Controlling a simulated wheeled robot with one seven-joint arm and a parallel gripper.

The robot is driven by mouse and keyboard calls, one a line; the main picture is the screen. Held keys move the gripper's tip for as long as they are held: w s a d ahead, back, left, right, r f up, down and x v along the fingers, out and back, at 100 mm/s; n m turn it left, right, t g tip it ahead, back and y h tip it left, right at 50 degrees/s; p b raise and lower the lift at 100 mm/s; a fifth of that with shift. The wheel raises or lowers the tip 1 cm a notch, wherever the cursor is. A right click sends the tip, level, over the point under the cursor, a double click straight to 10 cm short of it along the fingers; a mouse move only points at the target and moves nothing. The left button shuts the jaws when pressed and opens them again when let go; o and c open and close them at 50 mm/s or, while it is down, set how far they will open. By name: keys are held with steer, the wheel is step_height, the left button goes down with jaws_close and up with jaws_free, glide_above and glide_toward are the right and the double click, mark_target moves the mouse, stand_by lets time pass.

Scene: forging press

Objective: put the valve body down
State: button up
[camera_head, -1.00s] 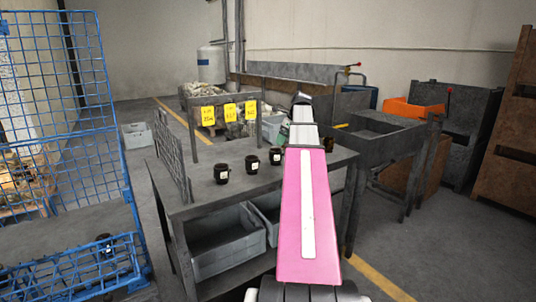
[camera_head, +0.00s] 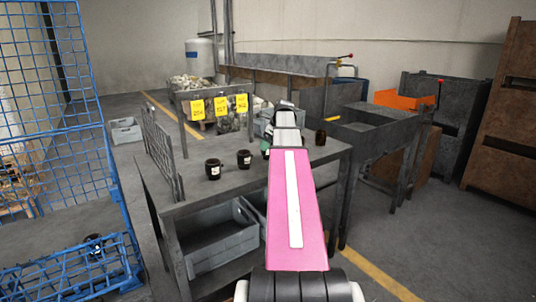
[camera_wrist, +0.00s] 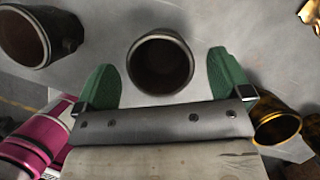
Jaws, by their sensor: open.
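My gripper (camera_wrist: 165,82) shows in the wrist view with two green fingers spread apart. A dark round valve body (camera_wrist: 163,65), open end facing the camera, stands between or just beyond the fingertips, with gaps on both sides. In the head view my gripper is over the grey table (camera_head: 190,197), and my pink arm hides most of it and that valve body. Two dark valve bodies with white labels, a left one (camera_head: 213,169) and a nearer-the-middle one (camera_head: 244,160), stand upright on the table. Another dark one (camera_head: 320,137) stands right of my arm.
A mesh panel (camera_head: 163,155) edges the table's left side. Yellow tags (camera_head: 220,106) hang on a rail at its back. Grey bins (camera_head: 218,245) sit underneath. A blue wire cage (camera_head: 75,180) stands left, a grey sink-like bench (camera_head: 375,131) right.

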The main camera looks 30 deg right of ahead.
steer(key=x, duration=0.3)
steer(key=shift+f, duration=0.3)
steer(key=shift+c, duration=0.3)
steer(key=shift+r, duration=0.1)
steer(key=c, duration=1.3)
steer(key=shift+w, duration=0.1)
